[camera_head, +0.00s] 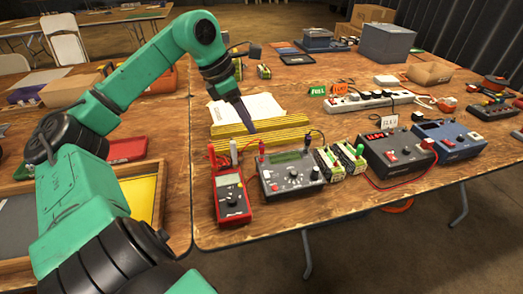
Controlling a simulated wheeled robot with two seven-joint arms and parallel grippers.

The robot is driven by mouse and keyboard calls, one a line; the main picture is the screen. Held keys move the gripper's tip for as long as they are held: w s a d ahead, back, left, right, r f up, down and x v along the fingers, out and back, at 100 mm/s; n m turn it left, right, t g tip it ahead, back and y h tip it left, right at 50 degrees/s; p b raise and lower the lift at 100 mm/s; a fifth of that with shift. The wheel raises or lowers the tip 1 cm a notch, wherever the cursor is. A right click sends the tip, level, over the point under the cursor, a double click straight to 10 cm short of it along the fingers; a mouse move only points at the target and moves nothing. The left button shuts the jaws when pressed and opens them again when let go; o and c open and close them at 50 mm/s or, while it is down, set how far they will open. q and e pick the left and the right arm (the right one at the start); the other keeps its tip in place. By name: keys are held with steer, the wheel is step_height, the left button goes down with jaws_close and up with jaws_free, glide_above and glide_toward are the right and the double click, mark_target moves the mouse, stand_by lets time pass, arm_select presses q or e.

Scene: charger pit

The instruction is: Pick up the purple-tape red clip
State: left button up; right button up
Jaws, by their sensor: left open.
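My left arm reaches in from the left over the table. Its gripper (246,122) points down, open, above the yellow-edged stack and behind the grey tester. A small red clip (261,148) stands at the tester's rear left corner, a little below and to the right of the fingertips, apart from them as far as I can tell. Another red piece (212,152) stands at the top of the red multimeter. Both are too small for me to make out purple tape, so I cannot tell which one carries it. My right gripper is not in view.
The grey tester (290,173), the red multimeter (232,197), batteries (350,157) and two power supplies (397,151) line the front edge. A yellow-edged stack (280,133) lies behind. A power strip (362,101) is farther back. Bare wood shows at the right.

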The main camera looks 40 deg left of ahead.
mark_target(260, 143)
arm_select(q)
steer(key=p+x, duration=0.3)
steer(key=x, duration=0.7)
steer(key=shift+s+a+f, duration=0.1)
steer(key=shift+f, duration=0.35)
jaws_close()
